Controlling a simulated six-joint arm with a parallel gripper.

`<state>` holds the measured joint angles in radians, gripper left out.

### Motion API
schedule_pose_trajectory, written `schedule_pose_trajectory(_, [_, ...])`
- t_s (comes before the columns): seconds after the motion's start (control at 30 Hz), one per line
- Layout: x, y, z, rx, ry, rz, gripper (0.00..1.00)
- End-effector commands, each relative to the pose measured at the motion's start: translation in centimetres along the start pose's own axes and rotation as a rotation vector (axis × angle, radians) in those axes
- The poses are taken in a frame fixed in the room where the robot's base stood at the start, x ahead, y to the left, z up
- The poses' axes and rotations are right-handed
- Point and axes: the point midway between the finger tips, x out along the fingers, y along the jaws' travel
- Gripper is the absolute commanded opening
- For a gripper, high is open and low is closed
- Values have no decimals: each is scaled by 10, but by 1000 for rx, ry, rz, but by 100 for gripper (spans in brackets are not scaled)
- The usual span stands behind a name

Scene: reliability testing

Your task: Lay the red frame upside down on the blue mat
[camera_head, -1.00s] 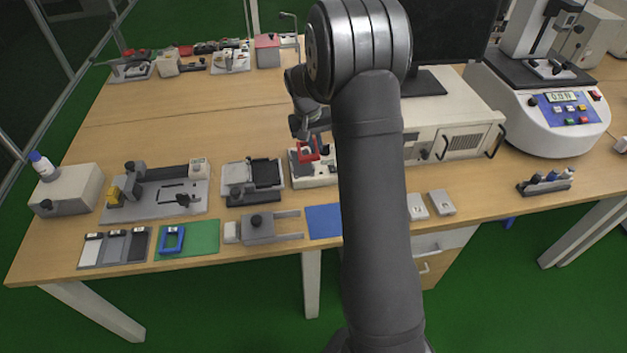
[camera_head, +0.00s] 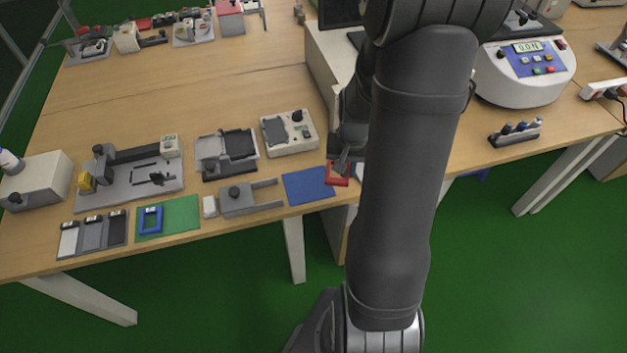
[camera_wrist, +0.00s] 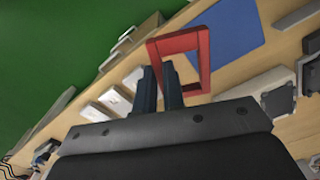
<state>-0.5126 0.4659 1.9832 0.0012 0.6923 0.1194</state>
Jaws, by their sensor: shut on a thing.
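The red frame (camera_head: 338,174) is held by my gripper (camera_head: 343,160) just to the right of the blue mat. In the wrist view the red frame (camera_wrist: 206,62) is a tilted open rectangle, with one side between the fingertips of my gripper (camera_wrist: 168,72). My gripper is shut on that side. The blue mat (camera_head: 308,186) lies bare near the table's front edge. In the wrist view the blue mat (camera_wrist: 226,35) shows behind and beside the frame, apart from it. My arm hides part of the table to the right of the frame.
A grey forked fixture (camera_head: 240,199) stands left of the blue mat. A green mat (camera_head: 180,217) bears a blue frame (camera_head: 151,219). A white device (camera_head: 290,133) stands behind the blue mat. The table's front edge is close to the mat.

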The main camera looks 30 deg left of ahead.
Motion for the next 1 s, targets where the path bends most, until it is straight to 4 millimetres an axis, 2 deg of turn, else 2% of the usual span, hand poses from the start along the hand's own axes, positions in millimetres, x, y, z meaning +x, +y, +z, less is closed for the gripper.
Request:
schedule_pose_trajectory(0.03, [8, -13, -3, -7, -3, 1, 0])
schedule_pose_trajectory(0.2, [32, -50, -13, -6, -4, 1, 0])
schedule_pose_trajectory(0.4, [48, -77, -21, -2, -1, 1, 0])
schedule_pose_trajectory(0.57, [54, -82, -22, -1, -1, 1, 0])
schedule_pose_trajectory(0.87, [89, -81, -22, -1, -3, 1, 0])
schedule_pose_trajectory(1.0, [91, -81, -23, -1, 1, 0, 0])
